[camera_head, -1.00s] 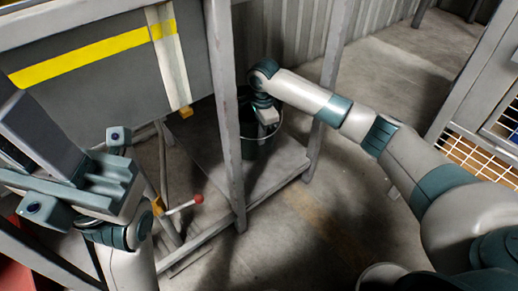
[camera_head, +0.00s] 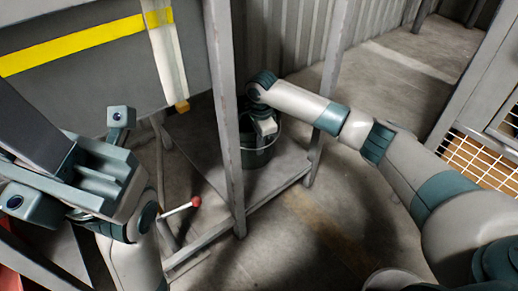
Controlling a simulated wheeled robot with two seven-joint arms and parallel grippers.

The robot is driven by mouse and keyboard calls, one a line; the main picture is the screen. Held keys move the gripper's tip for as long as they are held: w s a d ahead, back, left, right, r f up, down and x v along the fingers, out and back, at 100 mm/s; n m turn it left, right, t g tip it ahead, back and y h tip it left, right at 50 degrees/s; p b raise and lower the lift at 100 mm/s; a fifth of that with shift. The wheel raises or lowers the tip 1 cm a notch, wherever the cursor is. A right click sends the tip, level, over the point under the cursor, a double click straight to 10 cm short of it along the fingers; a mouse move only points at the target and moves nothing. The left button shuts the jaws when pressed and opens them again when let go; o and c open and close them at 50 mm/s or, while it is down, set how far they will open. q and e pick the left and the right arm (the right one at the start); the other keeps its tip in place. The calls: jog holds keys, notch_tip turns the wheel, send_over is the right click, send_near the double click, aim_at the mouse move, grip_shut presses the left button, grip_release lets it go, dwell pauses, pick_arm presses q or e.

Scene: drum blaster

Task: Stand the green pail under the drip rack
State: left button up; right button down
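The dark green pail (camera_head: 258,157) stands upright on the low grey shelf of the frame, behind the near post. My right arm reaches in from the right between the posts, and my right gripper (camera_head: 265,127) points down at the pail's mouth. Its fingers are hidden by the hand and the pail, so I cannot tell whether they hold the rim or handle. My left gripper (camera_head: 76,160) is close to the camera at the left, with its two fingers wide apart and nothing seen between them. The drip rack (camera_head: 228,110) appears to be this grey frame.
A grey panel with a yellow stripe (camera_head: 75,48) fills the upper left. A red-knobbed lever (camera_head: 194,202) sticks out beside the near post. A cage with white mesh (camera_head: 480,160) stands at the right. The concrete floor (camera_head: 310,235) in front is clear.

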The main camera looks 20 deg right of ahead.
jog(key=shift+r, duration=0.1)
jog(key=c, duration=2)
grip_release()
